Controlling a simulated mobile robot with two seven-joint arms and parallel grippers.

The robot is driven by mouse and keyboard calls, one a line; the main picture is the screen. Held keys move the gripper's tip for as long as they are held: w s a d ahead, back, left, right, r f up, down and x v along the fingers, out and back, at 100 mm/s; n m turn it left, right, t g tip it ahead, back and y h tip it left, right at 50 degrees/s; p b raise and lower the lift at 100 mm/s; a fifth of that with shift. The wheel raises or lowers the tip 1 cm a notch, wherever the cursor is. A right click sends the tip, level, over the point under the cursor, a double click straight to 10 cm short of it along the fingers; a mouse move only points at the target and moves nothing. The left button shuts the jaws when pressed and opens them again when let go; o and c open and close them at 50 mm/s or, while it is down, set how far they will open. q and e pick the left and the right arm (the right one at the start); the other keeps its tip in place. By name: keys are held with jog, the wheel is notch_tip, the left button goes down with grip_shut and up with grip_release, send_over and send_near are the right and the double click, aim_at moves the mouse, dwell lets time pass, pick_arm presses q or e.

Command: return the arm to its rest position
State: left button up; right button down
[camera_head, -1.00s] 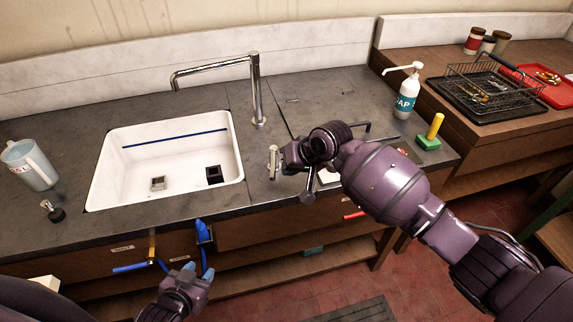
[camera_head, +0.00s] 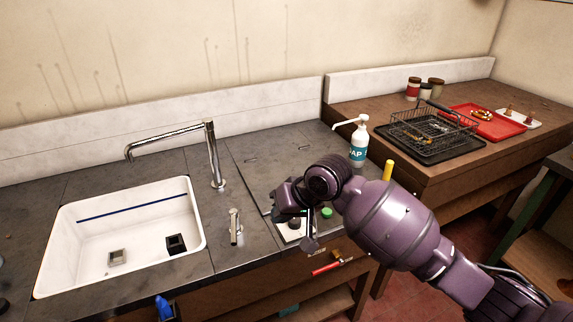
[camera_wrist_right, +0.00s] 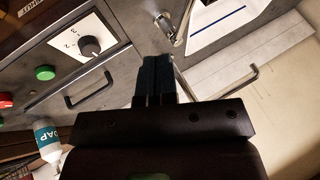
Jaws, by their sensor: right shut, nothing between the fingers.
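My right arm reaches in from the right in the head view, and its gripper (camera_head: 283,197) hangs over the counter. It is to the right of the small chrome lever (camera_head: 235,226) and apart from it. The right wrist view shows its two dark fingers (camera_wrist_right: 154,80) together, with nothing held between them. The arm's wrist partly hides a white control panel, whose black knob (camera_wrist_right: 90,46) shows in the right wrist view. My left gripper is not in view.
A white sink (camera_head: 125,235) and chrome faucet (camera_head: 213,155) are to the left. A soap bottle (camera_head: 358,145) and a yellow-handled brush (camera_head: 388,171) stand behind the arm. A wire basket (camera_head: 435,124) on a black tray and a red tray (camera_head: 512,128) are at right.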

jog(key=w+r+n+t+y, duration=0.3)
jog(key=w+r+t, duration=0.3)
jog(key=r+t, duration=0.15)
jog(key=s+d+f+m+t+h, duration=0.1)
jog(key=s+d+f+t+h, duration=0.2)
jog(key=d, duration=0.5)
jog(key=s+d+f+m+t, duration=0.1)
jog(key=d+f+m+t, duration=0.15)
jog(key=d+f, duration=0.4)
jog(key=s+d+f+m+g+h, duration=0.2)
jog(key=s+d+f+h, duration=0.1)
jog(key=s+d+f, duration=0.6)
jog(key=s+d+f+m+g+h, duration=0.1)
jog(key=s+d+f+h, duration=0.3)
jog(key=s+d+f, duration=0.5)
jog(key=s+f, duration=0.2)
jog(key=s, duration=0.6)
jog(key=shift+d+f+m+g, duration=0.2)
jog(key=shift+f+m+g, duration=0.05)
jog(key=shift+m+g, duration=0.15)
